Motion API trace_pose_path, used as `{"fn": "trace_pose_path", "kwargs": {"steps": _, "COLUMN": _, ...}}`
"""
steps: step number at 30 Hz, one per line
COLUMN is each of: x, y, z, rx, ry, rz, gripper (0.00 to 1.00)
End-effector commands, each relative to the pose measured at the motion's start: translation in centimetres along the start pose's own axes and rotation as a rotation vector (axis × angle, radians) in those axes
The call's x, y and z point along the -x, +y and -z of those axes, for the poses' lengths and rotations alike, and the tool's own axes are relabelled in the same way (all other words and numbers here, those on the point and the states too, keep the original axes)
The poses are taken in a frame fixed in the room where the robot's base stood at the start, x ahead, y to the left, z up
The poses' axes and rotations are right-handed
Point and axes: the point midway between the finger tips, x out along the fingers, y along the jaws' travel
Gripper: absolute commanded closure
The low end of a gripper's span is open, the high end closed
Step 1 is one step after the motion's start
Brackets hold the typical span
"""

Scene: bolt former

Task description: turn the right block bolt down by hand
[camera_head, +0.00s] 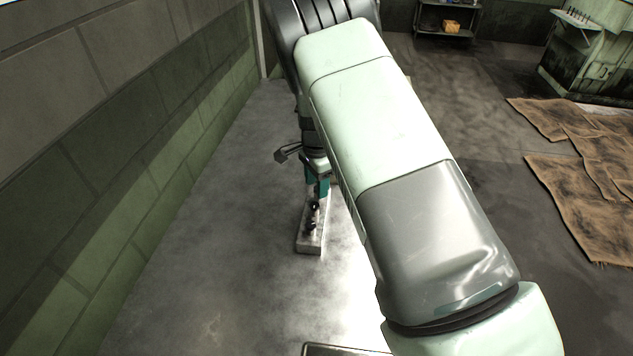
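A pale grey metal block (309,244) lies on the grey tabletop, left of my arm. Its near end is in plain view, and its far end is partly hidden behind my gripper and arm. Small dark bolts (311,225) stand on top of it. My gripper (319,193) points down over the far part of the block, with teal on its fingers. It is too small and too covered to tell whether the fingers are open, or whether they touch a bolt. The right end of the block is not clearly distinguishable from this angle.
My arm covers the middle and right of the tabletop. A green block wall (110,160) runs along the left. A tray edge (345,350) shows at the bottom. The tabletop (215,250) left of the block is clear. Brown sheets (585,200) lie on the floor at right.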

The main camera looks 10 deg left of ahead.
Motion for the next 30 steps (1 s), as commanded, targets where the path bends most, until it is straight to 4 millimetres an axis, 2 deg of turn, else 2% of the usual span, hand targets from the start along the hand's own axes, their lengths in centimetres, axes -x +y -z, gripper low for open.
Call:
{"fn": "trace_pose_path", "kwargs": {"steps": 5, "x": 0.2, "y": 0.0, "z": 0.0, "rx": 0.000, "ry": 0.000, "rz": 0.000, "gripper": 0.49}}
{"fn": "trace_pose_path", "kwargs": {"steps": 8, "x": 1.2, "y": -0.1, "z": 0.0, "rx": 0.001, "ry": 0.001, "rz": 0.003, "gripper": 0.49}}
{"fn": "trace_pose_path", "kwargs": {"steps": 18, "x": 7.9, "y": -0.1, "z": 0.0, "rx": 0.001, "ry": 0.001, "rz": 0.003, "gripper": 0.49}}
{"fn": "trace_pose_path", "kwargs": {"steps": 21, "x": 9.3, "y": -0.1, "z": 0.0, "rx": 0.000, "ry": 0.000, "rz": 0.002, "gripper": 0.49}}
{"fn": "trace_pose_path", "kwargs": {"steps": 25, "x": 10.4, "y": 0.0, "z": 0.0, "rx": 0.001, "ry": 0.000, "rz": 0.001, "gripper": 0.49}}
{"fn": "trace_pose_path", "kwargs": {"steps": 30, "x": 10.8, "y": 0.0, "z": 0.0, "rx": 0.001, "ry": 0.000, "rz": -0.001, "gripper": 0.49}}
